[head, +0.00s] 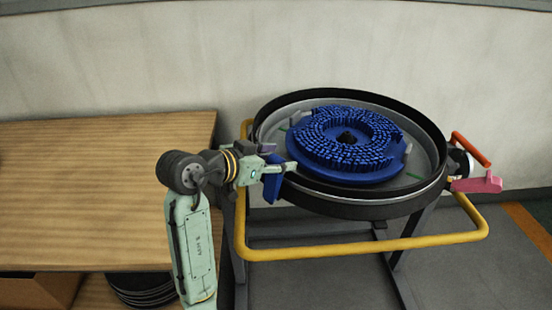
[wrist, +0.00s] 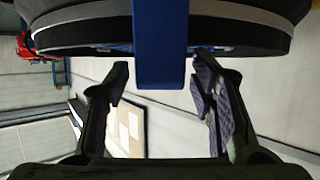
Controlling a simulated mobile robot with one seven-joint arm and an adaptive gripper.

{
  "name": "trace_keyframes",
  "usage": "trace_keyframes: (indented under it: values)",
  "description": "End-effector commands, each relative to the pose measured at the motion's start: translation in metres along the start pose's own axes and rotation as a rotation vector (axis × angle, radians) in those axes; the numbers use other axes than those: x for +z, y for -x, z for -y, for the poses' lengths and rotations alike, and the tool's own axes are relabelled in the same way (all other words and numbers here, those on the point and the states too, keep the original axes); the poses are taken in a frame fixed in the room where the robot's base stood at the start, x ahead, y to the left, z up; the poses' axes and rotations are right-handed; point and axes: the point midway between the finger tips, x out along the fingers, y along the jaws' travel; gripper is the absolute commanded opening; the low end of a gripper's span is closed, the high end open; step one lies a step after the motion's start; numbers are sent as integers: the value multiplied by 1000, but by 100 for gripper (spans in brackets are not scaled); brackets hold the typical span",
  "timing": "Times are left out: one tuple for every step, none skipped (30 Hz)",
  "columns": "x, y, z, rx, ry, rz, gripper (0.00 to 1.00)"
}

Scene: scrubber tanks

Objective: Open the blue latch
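The blue latch (head: 272,189) hangs at the left side of the round black-rimmed tank (head: 350,208), partly hidden by my gripper (head: 268,168). In the wrist view the latch (wrist: 161,45) is a flat blue bar that hangs down in front of the tank's dark rim (wrist: 70,38). My gripper (wrist: 160,66) is open there, with one dark finger on each side of the latch's lower end. Gaps show between the latch and both fingers. Depth contact cannot be told.
A blue round brush (head: 345,143) lies bristles up in the tank. A yellow rail (head: 360,246) runs around the stand's front. A pink lever (head: 476,185) and an orange handle (head: 471,149) sit at the right. A wooden bench (head: 80,190) stands left.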

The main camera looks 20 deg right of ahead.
Motion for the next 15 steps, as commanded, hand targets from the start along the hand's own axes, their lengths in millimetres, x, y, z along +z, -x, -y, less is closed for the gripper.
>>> trace_keyframes:
  values:
    - [0,0,0,0,0,0,46]
    - [0,0,0,0,0,0,44]
    - [0,0,0,0,0,0,41]
    - [0,0,0,0,0,0,39]
    - [0,0,0,0,0,0,37]
    - [0,0,0,0,0,0,34]
    - [0,0,0,0,0,0,32]
    - [0,0,0,0,0,0,30]
    - [0,0,0,0,0,0,28]
    - [0,0,0,0,0,0,26]
    - [0,0,0,0,0,0,24]
    - [0,0,0,0,0,0,21]
    - [0,0,0,0,0,0,19]
    - [0,0,0,0,0,0,17]
    - [0,0,0,0,0,0,14]
